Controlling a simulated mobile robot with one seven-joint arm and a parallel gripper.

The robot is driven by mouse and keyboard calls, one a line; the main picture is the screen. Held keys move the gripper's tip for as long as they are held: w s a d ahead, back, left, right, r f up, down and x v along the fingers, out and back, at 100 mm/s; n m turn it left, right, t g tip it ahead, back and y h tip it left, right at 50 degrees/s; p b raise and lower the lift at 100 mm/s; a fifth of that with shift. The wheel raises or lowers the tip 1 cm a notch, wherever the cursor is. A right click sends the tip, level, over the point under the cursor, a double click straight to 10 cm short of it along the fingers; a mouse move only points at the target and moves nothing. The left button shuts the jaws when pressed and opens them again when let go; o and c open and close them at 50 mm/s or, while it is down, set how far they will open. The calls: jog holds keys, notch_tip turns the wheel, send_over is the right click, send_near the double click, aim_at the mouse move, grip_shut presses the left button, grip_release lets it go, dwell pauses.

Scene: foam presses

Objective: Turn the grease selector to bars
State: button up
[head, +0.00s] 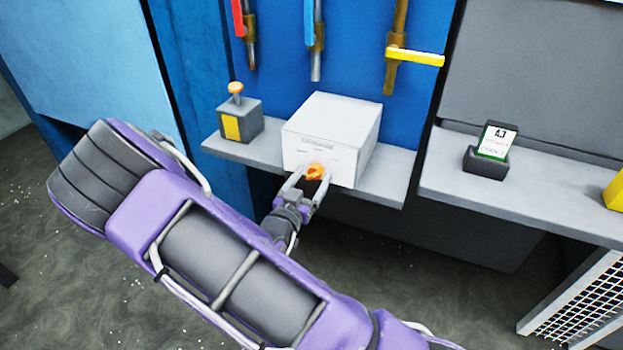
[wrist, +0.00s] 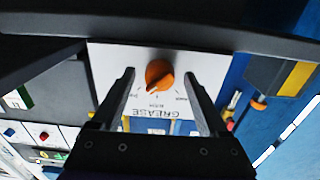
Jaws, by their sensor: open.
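The grease selector is an orange knob (head: 316,171) on the front of a white box (head: 333,115). In the wrist view the picture is upside down, and the knob (wrist: 159,70) sits above the word GREASE on the white panel (wrist: 108,62). Small position labels lie around it, too small to read surely. In the wrist view the fingers (wrist: 159,78) show gaps to the knob on both sides.
The box stands on a grey shelf (head: 230,148). A grey block with an orange-topped lever (head: 238,118) is to its left. Red, blue and yellow-handled pipes (head: 396,60) hang behind. A card holder (head: 487,158) stands on the right-hand shelf (head: 560,208).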

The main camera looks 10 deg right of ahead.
jog(key=shift+c, duration=0.3)
grip_shut()
jog(key=shift+n, duration=0.4)
jog(key=n+p, duration=0.1)
jog(key=n, duration=0.2)
jog(key=shift+d+r+n+p, duration=0.1)
jog(key=shift+n+p, duration=0.3)
jog(key=n+p, duration=0.1)
jog(key=n, duration=0.3)
jog(key=shift+n, duration=0.3)
jog(key=n+p, duration=0.1)
jog(key=n, duration=0.3)
jog(key=shift+p, duration=0.4)
jog(key=n+p, duration=0.1)
jog(key=n, duration=0.3)
jog(key=shift+n, duration=0.3)
